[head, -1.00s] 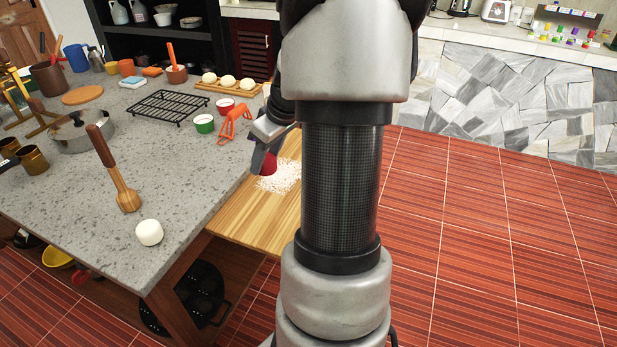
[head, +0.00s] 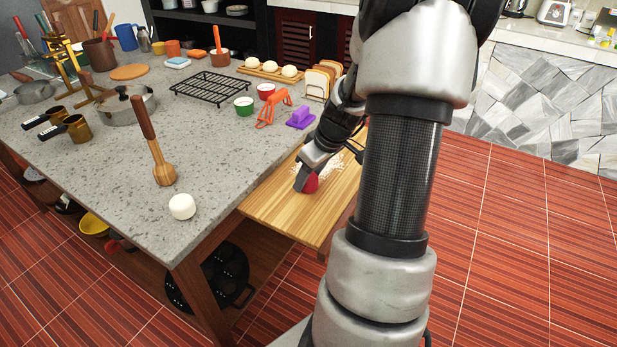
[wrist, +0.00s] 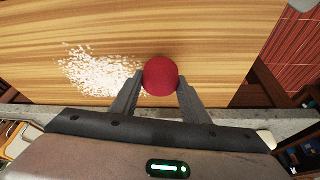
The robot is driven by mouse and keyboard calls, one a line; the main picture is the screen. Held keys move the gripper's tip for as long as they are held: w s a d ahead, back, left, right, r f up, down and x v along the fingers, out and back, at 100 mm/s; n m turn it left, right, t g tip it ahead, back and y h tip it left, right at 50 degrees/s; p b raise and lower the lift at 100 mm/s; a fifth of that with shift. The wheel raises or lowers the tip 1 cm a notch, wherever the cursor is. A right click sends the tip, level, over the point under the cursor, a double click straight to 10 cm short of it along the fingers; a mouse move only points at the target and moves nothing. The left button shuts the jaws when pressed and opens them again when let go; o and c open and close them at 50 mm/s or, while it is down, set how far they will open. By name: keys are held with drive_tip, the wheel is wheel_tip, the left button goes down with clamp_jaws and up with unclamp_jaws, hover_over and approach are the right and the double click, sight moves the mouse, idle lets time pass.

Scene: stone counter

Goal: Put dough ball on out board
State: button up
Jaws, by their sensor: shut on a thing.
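My gripper (wrist: 160,90) is shut on a round red ball (wrist: 161,76), one finger on each side, in the wrist view. In the head view the red ball (head: 311,183) shows at the end of my gripper (head: 306,181), low over the pulled-out wooden board (head: 278,213). I cannot tell whether the ball touches the board. White flour (wrist: 100,74) lies scattered on the board beside the ball, and part of it is hidden by my arm in the head view. A white, rounded lump (head: 182,206) sits apart on the counter corner.
The stone counter (head: 225,160) holds a wooden tool (head: 158,160), a wire rack (head: 210,88), a green bowl (head: 243,106), an orange gadget (head: 272,108), a purple item (head: 301,118) and a bread rack (head: 322,80). The board's near end is bare.

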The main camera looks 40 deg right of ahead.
drive_tip(key=shift+f, duration=0.15)
drive_tip(key=o, duration=1.1)
drive_tip(key=shift+r, duration=0.55)
drive_tip(key=p+v, duration=0.2)
drive_tip(key=v, duration=0.9)
drive_tip(key=shift+s+d+r, duration=0.1)
drive_tip(key=shift+r, duration=0.05)
